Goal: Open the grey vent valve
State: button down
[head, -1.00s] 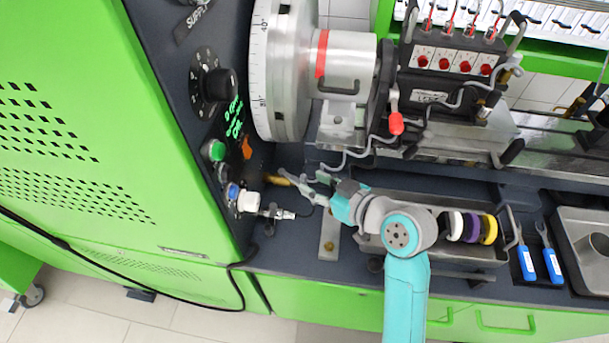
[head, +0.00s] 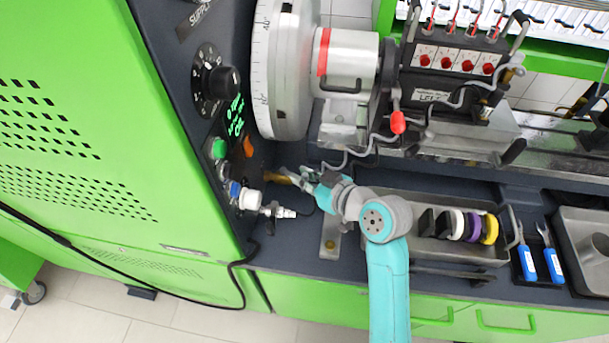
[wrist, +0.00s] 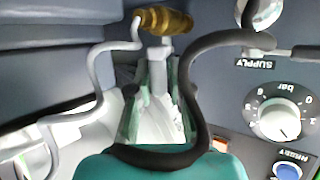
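The vent valve has a brass body (wrist: 165,20) at the top of the wrist view, with a grey lever (wrist: 157,72) pointing down from it. In the head view the brass body (head: 280,180) shows low beside the green cabinet, just below the big dial. My gripper (wrist: 158,88) has its two fingers on either side of the lever, with narrow gaps seeming to remain. It looks open around the lever; contact cannot be made out. In the head view my gripper (head: 296,178) is close to the right of the valve, and the lever is hard to make out.
A grey hose (wrist: 96,75) and a black hose (wrist: 190,70) curve close around my fingers. A pressure knob (wrist: 280,122) and blue button (wrist: 287,170) are on the panel to the right. A tray (head: 455,250) with coloured rings stands right of my arm.

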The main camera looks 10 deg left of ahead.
jog(key=shift+w, duration=0.1)
jog(key=shift+w+d+f+n+g+y, duration=0.1)
jog(key=shift+w+d+n+g+y, duration=0.1)
jog(key=shift+w+n+g+y, duration=0.35)
jog(key=shift+w+d+n+g+y, duration=0.15)
jog(key=shift+n+g+y, duration=0.2)
jog(key=shift+n+g, duration=0.5)
jog(key=c, duration=1.1)
grip_release()
jog(key=shift+c, duration=0.2)
jog(key=shift+s, duration=0.15)
